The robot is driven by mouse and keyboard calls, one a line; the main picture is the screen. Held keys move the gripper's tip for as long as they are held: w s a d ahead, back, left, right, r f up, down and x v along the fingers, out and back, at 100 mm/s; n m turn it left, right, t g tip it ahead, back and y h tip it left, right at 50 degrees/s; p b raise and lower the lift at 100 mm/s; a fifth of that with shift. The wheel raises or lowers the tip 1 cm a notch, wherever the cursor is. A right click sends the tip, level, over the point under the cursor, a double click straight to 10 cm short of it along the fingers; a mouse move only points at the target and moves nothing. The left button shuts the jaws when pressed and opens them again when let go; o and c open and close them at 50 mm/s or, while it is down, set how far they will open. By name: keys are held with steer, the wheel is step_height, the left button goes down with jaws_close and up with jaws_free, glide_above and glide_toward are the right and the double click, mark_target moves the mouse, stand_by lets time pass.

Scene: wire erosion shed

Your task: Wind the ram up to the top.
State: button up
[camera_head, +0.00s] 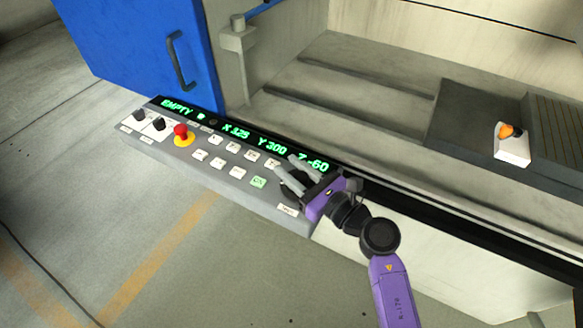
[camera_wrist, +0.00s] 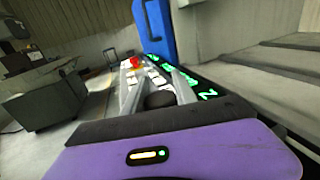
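A black knob (camera_head: 291,192) sits at the panel's right end, partly hidden by my gripper. My gripper (camera_head: 284,164) is over that end, its two grey fingers apart. In the wrist view the black knob (camera_wrist: 158,100) shows between the fingers; I cannot tell whether they touch it. No ram can be made out in either view.
A red emergency button (camera_head: 181,132), two black switches and several push buttons, one lit green (camera_head: 258,182), are on the panel. A blue door (camera_head: 145,45) stands behind it. An orange-topped white block (camera_head: 512,145) sits inside the machine. Floor in front is free.

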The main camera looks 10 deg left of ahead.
jaws_close()
steer(key=shift+f+b, duration=0.15)
steer(key=shift+b, duration=0.2)
